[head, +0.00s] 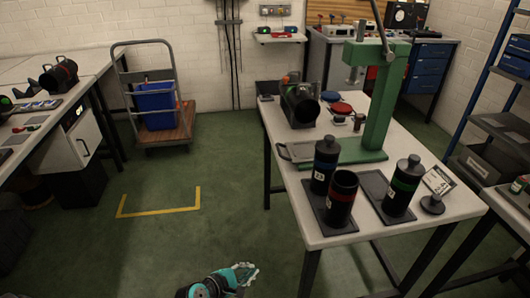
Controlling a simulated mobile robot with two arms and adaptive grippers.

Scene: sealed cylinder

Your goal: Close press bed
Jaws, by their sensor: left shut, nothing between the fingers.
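The green press (380,105) stands on the white table, its tall column rising from a flat green base (345,155). A flat plate with a loop handle (290,153) juts out left of the base, towards the table's left edge; it looks like the press bed, pulled out. Its inner end is partly hidden by a black cylinder. My left gripper (246,273) is low at the bottom of the head view, shut and empty, over the floor, well apart from the press and the table. My right gripper is not in view.
A larger black cylinder (300,105) lies behind the bed. A trolley (160,110) stands at the back; the green floor left of the table is free.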

